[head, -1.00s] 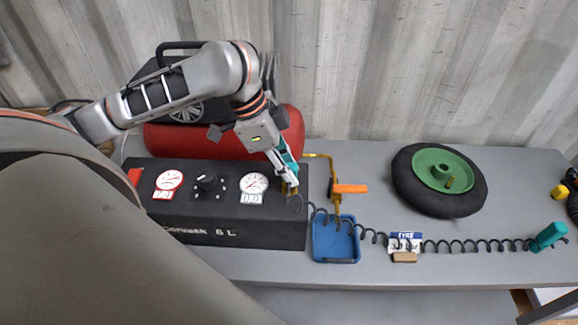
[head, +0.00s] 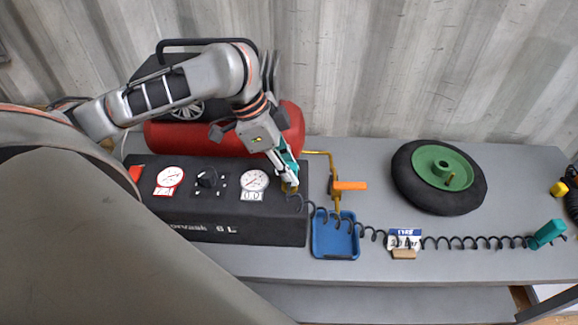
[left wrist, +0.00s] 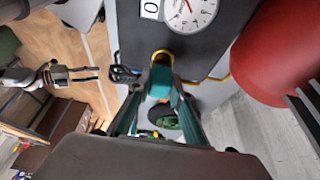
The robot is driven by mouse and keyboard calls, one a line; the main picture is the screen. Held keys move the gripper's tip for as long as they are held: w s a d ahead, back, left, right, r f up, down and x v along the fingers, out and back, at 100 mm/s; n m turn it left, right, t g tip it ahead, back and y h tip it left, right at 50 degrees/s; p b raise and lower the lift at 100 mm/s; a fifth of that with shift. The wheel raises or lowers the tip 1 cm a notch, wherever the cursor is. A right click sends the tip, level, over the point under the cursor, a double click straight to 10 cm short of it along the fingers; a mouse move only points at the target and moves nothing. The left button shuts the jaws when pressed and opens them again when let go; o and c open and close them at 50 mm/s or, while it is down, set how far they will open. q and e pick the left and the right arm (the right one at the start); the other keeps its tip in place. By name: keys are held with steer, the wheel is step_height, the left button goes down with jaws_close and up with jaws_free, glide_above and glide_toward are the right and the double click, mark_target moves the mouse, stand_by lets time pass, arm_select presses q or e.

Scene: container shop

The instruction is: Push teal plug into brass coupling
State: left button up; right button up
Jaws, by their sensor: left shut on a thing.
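My left gripper (head: 289,182) is at the right end of the black control box. It is shut on the teal plug (left wrist: 161,83), which shows between its teal fingers in the left wrist view. The brass coupling (left wrist: 162,58) is straight ahead of the plug, in line with it. The plug's front meets or nearly meets the coupling's ring; I cannot tell how deep it sits. In the head view the fingers mostly hide both. My right gripper (left wrist: 86,73) shows at the left of the left wrist view, open and empty, far from the coupling.
A black coiled hose (head: 460,242) runs from the gripper across a blue tray (head: 322,245) and past a small sign (head: 404,239) to a teal handle (head: 547,233). An orange-handled brass valve (head: 350,185) stands close right. A red tank (head: 290,125) lies behind. A wheel (head: 405,185) lies right.

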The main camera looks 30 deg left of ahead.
arm_select(q)
steer(key=shift+f, duration=0.2)
steer(key=o, duration=1.1)
steer(key=shift+o, duration=0.2)
steer(key=v, duration=1.2)
steer(key=shift+d, duration=0.1)
